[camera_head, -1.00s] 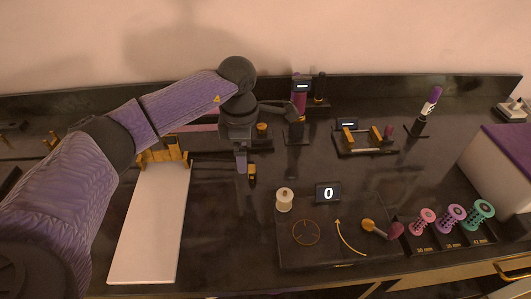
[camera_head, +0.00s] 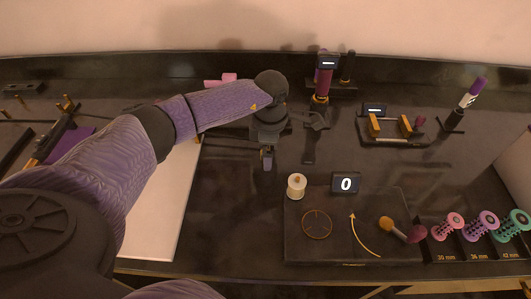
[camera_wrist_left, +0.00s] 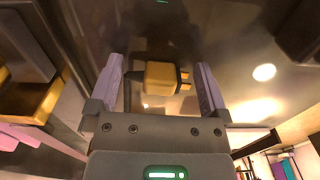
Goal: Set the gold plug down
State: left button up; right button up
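The gold plug (camera_wrist_left: 160,76), a small yellow-gold block with a dark band and short prongs to the right, shows in the left wrist view between my left gripper's fingers. My left gripper (camera_wrist_left: 156,88) is open there, with a gap on each side of the plug. It seems to lie at the dark counter (camera_wrist_left: 228,40), but any small height gap cannot be judged. In the head view my left gripper (camera_head: 267,162) points down over the counter, left of the white spool, and largely hides the plug. My right gripper is not in view.
The white spool (camera_head: 296,186) stands near the left gripper, beside a display reading 0 (camera_head: 345,183) on a dark panel. A pale board (camera_head: 160,215) lies left, partly under my arm. A gold-post stand (camera_head: 392,130) and colored spools (camera_head: 481,225) are right.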

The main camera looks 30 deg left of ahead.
pick_arm(q)
jog(key=shift+r, duration=0.1)
jog(key=c, duration=0.9)
